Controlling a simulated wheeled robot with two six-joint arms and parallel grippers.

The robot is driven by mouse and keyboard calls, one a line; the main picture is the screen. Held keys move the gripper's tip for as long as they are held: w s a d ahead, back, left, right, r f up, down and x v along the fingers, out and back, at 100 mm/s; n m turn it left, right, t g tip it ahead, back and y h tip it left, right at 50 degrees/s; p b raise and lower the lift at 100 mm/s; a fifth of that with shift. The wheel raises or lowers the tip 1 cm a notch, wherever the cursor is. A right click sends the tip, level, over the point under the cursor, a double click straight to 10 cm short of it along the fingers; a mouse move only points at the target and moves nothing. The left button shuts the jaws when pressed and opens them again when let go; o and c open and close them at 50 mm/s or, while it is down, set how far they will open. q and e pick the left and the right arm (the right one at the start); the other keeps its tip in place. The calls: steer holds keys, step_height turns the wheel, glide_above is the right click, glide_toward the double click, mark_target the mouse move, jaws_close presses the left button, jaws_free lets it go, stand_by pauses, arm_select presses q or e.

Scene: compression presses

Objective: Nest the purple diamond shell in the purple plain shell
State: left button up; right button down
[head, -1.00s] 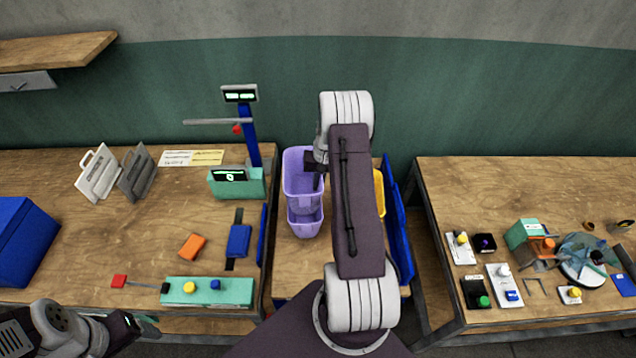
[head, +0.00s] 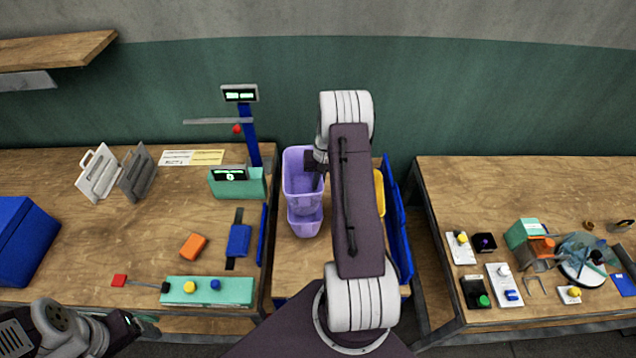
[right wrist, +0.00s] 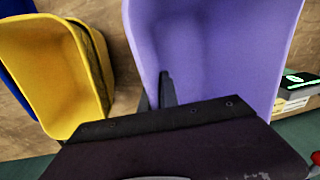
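Two purple shells show in the head view. The rear, higher shell (head: 300,165) overlaps the front shell (head: 305,226), whose front end shows below it. I cannot tell whether one sits fully inside the other, and no diamond mark is readable. My right gripper (head: 316,168) is at the right wall of the rear shell, partly hidden by my arm. In the right wrist view its dark fingers (right wrist: 156,96) straddle the wall of a purple shell (right wrist: 215,50), apparently gripping it. My left gripper (head: 146,322) is at the lower left, away from the shells; its fingers are unclear.
A yellow bin (right wrist: 60,75) stands beside the shells, with a blue bin (head: 398,225) to its right. The left table holds a green control box (head: 208,291), an orange block (head: 193,246) and a blue-post press (head: 250,135). The right table (head: 460,190) carries several small devices.

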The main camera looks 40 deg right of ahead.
steer(key=shift+f+b, duration=1.05)
steer(key=shift+f, duration=0.4)
steer(key=shift+f, duration=0.15)
steer(key=shift+f+b, duration=0.95)
steer(key=shift+f, duration=0.2)
steer(key=c, duration=1.5)
jaws_free()
steer(key=shift+c, duration=0.2)
steer(key=shift+r, duration=0.1)
